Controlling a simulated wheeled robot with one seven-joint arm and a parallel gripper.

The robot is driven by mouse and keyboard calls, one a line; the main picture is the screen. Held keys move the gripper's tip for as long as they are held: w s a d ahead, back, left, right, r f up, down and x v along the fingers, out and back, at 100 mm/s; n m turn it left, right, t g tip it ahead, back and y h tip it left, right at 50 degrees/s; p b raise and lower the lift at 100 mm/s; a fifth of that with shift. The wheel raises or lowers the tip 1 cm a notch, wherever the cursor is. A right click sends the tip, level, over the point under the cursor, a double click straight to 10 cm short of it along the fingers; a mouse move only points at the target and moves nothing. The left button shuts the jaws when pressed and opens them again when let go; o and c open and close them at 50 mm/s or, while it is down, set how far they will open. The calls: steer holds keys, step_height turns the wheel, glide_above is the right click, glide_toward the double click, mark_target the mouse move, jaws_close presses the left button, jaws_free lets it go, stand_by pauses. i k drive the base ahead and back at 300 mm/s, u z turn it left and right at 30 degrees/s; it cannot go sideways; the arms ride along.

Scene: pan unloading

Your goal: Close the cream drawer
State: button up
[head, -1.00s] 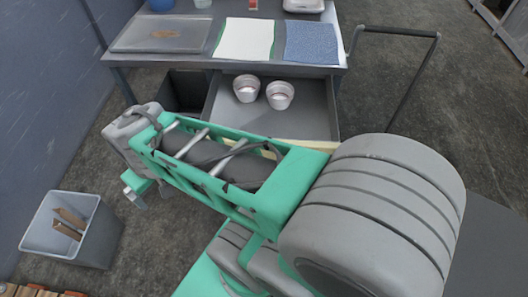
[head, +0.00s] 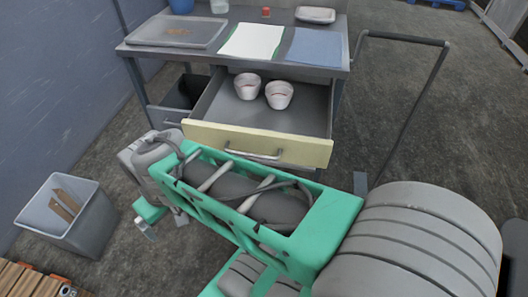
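The cream drawer (head: 258,144) is pulled out from under the grey workbench (head: 235,64). Its cream front has a metal bar handle across the middle. Two white cups stand inside it towards the back, a left cup (head: 247,86) and a right cup (head: 279,95). My green and grey arm crosses the picture in front of the drawer. My gripper (head: 163,224) hangs at the arm's left end, to the left of and nearer than the drawer front. Its fingertips look apart with nothing between them, and it does not appear to touch the drawer.
A grey bin (head: 82,232) with cardboard pieces stands on the floor at the left. A tray (head: 176,32), a white cloth (head: 252,41) and a blue cloth (head: 315,46) lie on the bench. A metal rail (head: 408,115) stands to its right. Dark floor is open beyond.

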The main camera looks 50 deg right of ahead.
mark_target(299, 133)
steer(key=u, duration=1)
steer(key=i, duration=0.95)
steer(key=z, duration=3.55)
